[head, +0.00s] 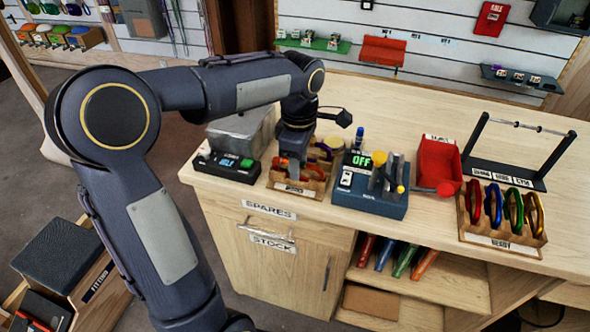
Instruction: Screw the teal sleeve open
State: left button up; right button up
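My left gripper (292,160) points down over a small wooden tray (297,190) on the counter. Red-orange carabiners (314,172) lie in this tray, beside and below the gripper. The fingertips are small and partly lost among the tray's contents, so I cannot tell whether they are open or shut or touch anything. I cannot make out a teal sleeve. My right gripper is not in view.
A blue device (366,199) with a green OFF display stands right of the gripper. A black box (225,165) with a display and a grey bin (240,132) are left. A red bin (437,163) and a black rack (512,176) stand further right. The counter's back middle is clear.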

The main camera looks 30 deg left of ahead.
aim_at(301, 163)
pick_arm(q)
jog(key=shift+f+b, duration=0.95)
jog(key=shift+f, duration=0.45)
jog(key=shift+w+a+r+p, duration=0.1)
jog(key=shift+w+p, duration=0.25)
jog(key=shift+w, duration=0.1)
jog(key=shift+w+a, duration=0.15)
jog(key=shift+w, duration=0.55)
jog(key=shift+p, duration=0.35)
jog(key=shift+s+r+p, duration=0.25)
jog(key=shift+r+p, duration=0.25)
jog(key=shift+r, duration=0.2)
jog(key=shift+s+r+p, duration=0.2)
jog(key=shift+r+p, duration=0.25)
jog(key=shift+r, duration=0.25)
